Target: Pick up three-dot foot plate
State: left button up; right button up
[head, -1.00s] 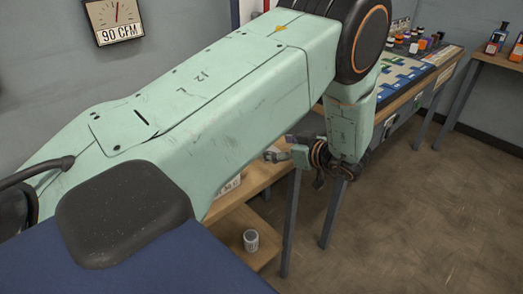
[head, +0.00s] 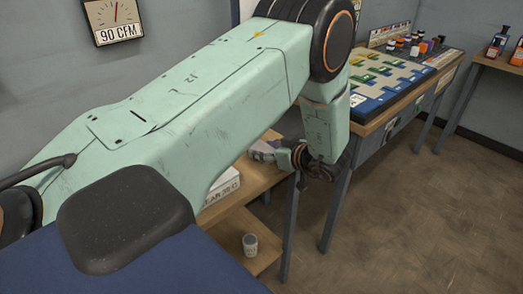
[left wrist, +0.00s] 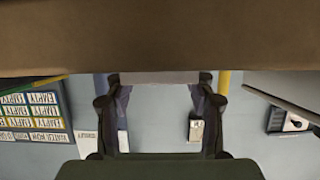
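My left gripper (head: 262,151) is at the end of the pale green arm, low over the wooden bench beside the blue-topped table. In the left wrist view its two dark fingers (left wrist: 160,92) stand wide apart. A pale grey flat strip (left wrist: 160,77) shows between the fingertips, along the edge of a brown surface. It may be the foot plate, but no dots show and I cannot tell whether the fingers touch it. My right gripper is out of view.
The wooden bench (head: 262,180) holds a white lettered box (head: 222,187); a white cup (head: 250,244) stands on its lower shelf. A table with a blue board (head: 385,82) and small bottles stands behind. Floor at right (head: 430,215) is clear.

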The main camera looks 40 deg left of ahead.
aim_at(264, 151)
pick_arm(q)
jog(key=shift+s+a, duration=0.2)
jog(key=c, duration=0.6)
jog(key=shift+w+d, duration=0.1)
jog(key=shift+w, duration=0.05)
jog(key=shift+c, duration=1.1)
jog(key=shift+r, duration=0.3)
notch_tip(264, 151, up, 9)
jog(key=p, duration=0.2)
jog(key=shift+r, duration=0.2)
